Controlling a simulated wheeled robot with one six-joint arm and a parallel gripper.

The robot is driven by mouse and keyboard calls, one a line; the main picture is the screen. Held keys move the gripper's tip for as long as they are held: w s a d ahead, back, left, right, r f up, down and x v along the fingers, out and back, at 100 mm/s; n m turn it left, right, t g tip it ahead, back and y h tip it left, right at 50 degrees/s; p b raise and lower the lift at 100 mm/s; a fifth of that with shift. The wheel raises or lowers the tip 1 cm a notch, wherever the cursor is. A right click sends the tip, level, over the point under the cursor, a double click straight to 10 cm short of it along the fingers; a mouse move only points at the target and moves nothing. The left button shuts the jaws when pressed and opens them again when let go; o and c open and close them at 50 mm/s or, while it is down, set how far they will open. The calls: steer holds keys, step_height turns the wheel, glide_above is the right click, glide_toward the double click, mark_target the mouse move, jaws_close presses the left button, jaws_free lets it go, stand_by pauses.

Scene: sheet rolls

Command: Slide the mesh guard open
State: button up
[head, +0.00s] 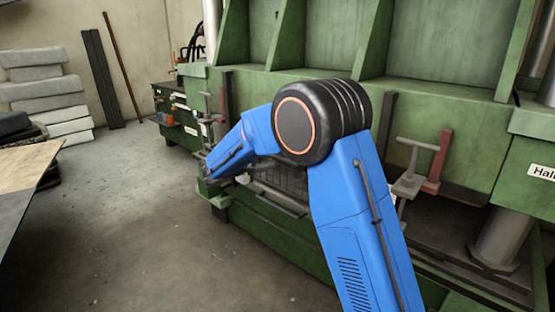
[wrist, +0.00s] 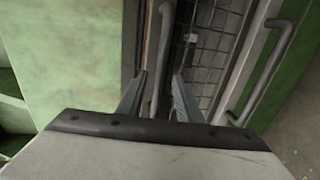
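The mesh guard (wrist: 208,48) is a dark wire grid in a grey frame, right of centre in the wrist view. In the head view, part of the mesh (head: 288,180) shows low on the green press, behind my blue arm. A grey bar handle (wrist: 164,45) runs along the mesh's left side in the wrist view. My gripper (wrist: 160,76) is open, its two dark fingers apart. The bar's end appears in the gap between them; I cannot tell if either finger touches it. My gripper is mostly hidden by my arm in the head view.
A second bent grey handle (wrist: 268,72) is on the right in the wrist view. The green press (head: 440,90) fills the head view's right side, with a red and grey clamp (head: 435,160). Sheet stacks (head: 45,95) stand at left. The concrete floor (head: 150,230) is clear.

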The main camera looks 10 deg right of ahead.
mark_target(276, 158)
steer(key=shift+x, duration=2.45)
steer(key=shift+c, duration=0.6)
jaws_close()
